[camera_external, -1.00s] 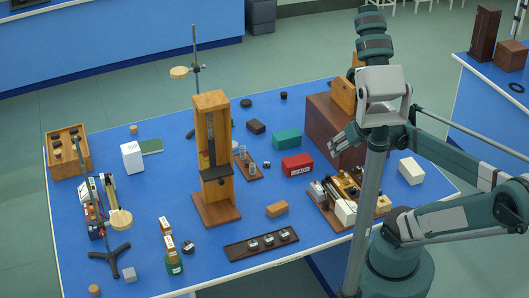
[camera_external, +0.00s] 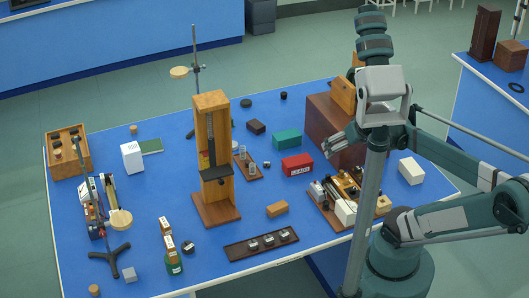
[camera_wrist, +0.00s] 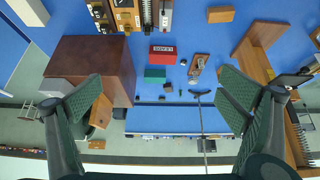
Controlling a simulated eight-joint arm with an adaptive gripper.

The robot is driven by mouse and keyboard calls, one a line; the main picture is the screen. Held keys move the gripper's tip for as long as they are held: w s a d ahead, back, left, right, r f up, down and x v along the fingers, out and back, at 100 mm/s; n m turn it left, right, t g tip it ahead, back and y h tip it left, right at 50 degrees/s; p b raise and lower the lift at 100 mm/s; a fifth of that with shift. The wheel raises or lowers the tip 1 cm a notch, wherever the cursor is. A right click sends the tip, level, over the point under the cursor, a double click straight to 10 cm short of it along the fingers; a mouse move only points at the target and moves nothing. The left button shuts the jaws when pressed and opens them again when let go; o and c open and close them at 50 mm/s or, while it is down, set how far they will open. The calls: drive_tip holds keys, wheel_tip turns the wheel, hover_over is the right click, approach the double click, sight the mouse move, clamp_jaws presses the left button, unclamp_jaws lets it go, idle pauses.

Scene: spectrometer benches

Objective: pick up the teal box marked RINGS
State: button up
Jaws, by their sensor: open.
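The teal box (camera_external: 287,139) lies on the blue bench top, behind the red box marked LEADS (camera_external: 297,164) and left of a large brown wooden case (camera_external: 330,125). I cannot read any marking on the teal box. In the wrist view the teal box (camera_wrist: 155,75) shows between my two spread fingers, with the red box (camera_wrist: 163,53) above it in the picture. My gripper (camera_external: 332,145) is open and empty in the outside view, to the right of the teal box and apart from it, in front of the brown case.
The brown case (camera_wrist: 92,68) is close on the left in the wrist view. A tall wooden stand (camera_external: 213,150) rises left of the boxes. A small dark box (camera_external: 256,127) and a board with glass pieces (camera_external: 247,168) lie nearby.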

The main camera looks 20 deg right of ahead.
drive_tip(key=shift+w, duration=0.1)
drive_tip(key=w+f+m+t+b, duration=0.2)
drive_tip(key=w+f+m+b, duration=0.15)
drive_tip(key=w+m, duration=0.8)
drive_tip(key=w+f+m+t+b, duration=0.15)
drive_tip(key=w+f+m, duration=0.35)
drive_tip(key=w, duration=1.1)
drive_tip(key=w+d+f+m+t+b, duration=0.1)
drive_tip(key=w+d+f+m+b, duration=0.15)
drive_tip(key=w+f+m, duration=0.75)
drive_tip(key=m+t+b, duration=0.2)
drive_tip(key=m, duration=0.6)
approach(287, 137)
drive_tip(key=w, duration=0.1)
drive_tip(key=shift+w+d+f+m+b, duration=0.25)
drive_tip(key=shift+w+m, duration=0.2)
drive_tip(key=shift+m, duration=0.3)
drive_tip(key=shift+x, duration=1.3)
